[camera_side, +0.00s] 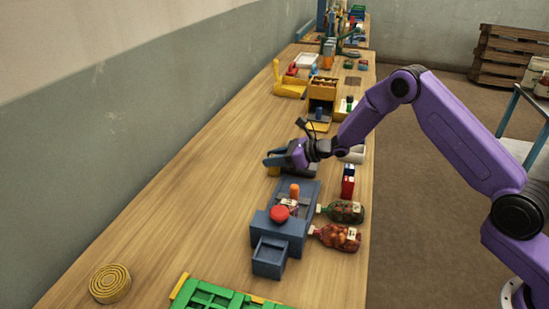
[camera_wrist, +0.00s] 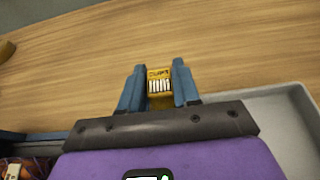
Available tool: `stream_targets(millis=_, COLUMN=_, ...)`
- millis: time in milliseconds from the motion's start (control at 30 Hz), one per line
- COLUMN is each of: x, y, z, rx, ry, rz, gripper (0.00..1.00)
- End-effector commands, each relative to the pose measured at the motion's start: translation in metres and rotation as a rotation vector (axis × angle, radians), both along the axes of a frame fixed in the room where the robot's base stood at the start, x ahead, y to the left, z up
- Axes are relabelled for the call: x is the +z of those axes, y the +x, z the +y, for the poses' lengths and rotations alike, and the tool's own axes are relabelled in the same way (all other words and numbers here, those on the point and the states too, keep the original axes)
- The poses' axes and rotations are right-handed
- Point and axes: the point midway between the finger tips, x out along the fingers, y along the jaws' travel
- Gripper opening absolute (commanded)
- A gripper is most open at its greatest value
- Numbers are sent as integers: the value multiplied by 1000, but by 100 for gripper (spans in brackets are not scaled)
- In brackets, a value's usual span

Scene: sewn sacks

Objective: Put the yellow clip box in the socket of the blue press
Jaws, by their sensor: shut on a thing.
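The yellow clip box (camera_wrist: 159,73), with a label and a row of white clips on its face, sits between the blue fingers of my gripper (camera_wrist: 159,84) in the wrist view. The fingers are shut on it, and wooden tabletop shows beyond. In the side view my gripper (camera_side: 277,160) is over the table, just behind the blue press (camera_side: 291,231); the box is too small there to make out clearly. The press has a red knob, an orange upright part and a tray at its front. I cannot tell its socket clearly.
A pale tray (camera_wrist: 286,118) is at the right of the wrist view. A green crate (camera_side: 215,296) is in front. The table's left side is mostly clear.

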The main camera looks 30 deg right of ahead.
Motion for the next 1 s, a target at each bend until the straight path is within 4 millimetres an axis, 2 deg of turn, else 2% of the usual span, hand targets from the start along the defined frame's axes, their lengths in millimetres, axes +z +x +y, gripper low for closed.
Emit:
stream_targets(millis=100, x=-3, y=0, z=0, rx=0, ry=0, rz=0, gripper=2)
stream_targets(millis=133, x=-3, y=0, z=0, rx=0, ry=0, rz=0, gripper=34)
stream_targets(millis=200, x=-3, y=0, z=0, rx=0, ry=0, rz=0, gripper=57)
stream_targets(millis=633, x=2, y=-2, z=-3, rx=-1, ry=0, rz=1, gripper=57)
stream_targets(millis=767, x=8, y=-12, z=-13, rx=-2, ry=-1, rz=2, gripper=57)
stream_targets(millis=1000, x=24, y=-39, z=-41, rx=-3, ry=0, rz=1, gripper=57)
